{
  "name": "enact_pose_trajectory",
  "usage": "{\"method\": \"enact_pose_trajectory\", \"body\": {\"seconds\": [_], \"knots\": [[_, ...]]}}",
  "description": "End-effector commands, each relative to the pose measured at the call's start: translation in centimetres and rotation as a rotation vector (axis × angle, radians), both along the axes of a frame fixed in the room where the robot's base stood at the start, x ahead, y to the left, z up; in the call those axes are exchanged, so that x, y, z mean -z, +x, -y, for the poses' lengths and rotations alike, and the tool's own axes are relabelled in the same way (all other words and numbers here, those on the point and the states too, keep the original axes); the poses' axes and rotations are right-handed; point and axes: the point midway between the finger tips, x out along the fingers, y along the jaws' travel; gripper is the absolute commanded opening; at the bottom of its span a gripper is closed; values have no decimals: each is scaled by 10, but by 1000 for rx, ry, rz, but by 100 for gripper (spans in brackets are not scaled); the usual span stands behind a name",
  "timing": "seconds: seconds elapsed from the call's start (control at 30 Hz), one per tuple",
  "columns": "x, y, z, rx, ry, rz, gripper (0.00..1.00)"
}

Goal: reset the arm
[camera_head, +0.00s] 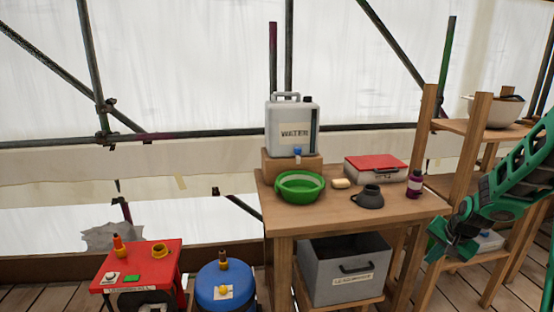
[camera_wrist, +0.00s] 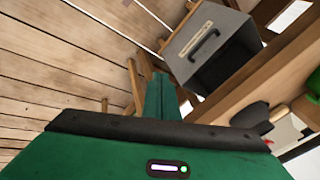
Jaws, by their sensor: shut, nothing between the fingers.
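My green arm comes in from the right edge of the head view. My gripper (camera_head: 440,243) hangs at its lower end, right of the wooden table (camera_head: 340,212) and in front of the shelf unit. Its fingers are shut with nothing between them. In the wrist view, the green fingers of my gripper (camera_wrist: 158,98) lie together and point toward the table legs and plank floor. The gripper looks apart from the table, though its exact gap to the shelf unit cannot be told.
The table holds a water container (camera_head: 291,126), green bowl (camera_head: 299,187), dark funnel-like item (camera_head: 369,197), red-lidded box (camera_head: 376,168) and purple bottle (camera_head: 414,184). A grey bin (camera_head: 342,270) sits below. A wooden shelf unit (camera_head: 428,120) stands right. A red-topped machine (camera_head: 139,265) and blue tank (camera_head: 222,287) stand left.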

Motion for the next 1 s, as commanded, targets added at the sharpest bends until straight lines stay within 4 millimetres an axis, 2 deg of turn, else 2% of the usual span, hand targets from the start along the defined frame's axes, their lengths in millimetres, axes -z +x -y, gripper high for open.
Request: {"method": "enact_pose_trajectory", "body": {"seconds": [0.03, 0.2, 0.5, 0.8, 0.9, 1.0], "knots": [[-16, -15, -2, -22, -27, -20, 0], [-55, -74, -8, -89, -96, -112, 0], [-111, -187, -27, -186, -153, -256, 0], [-140, -304, -57, -278, -123, -366, 0], [-143, -334, -67, -306, -101, -389, 0], [-145, -355, -74, -327, -81, -406, 0]]}}
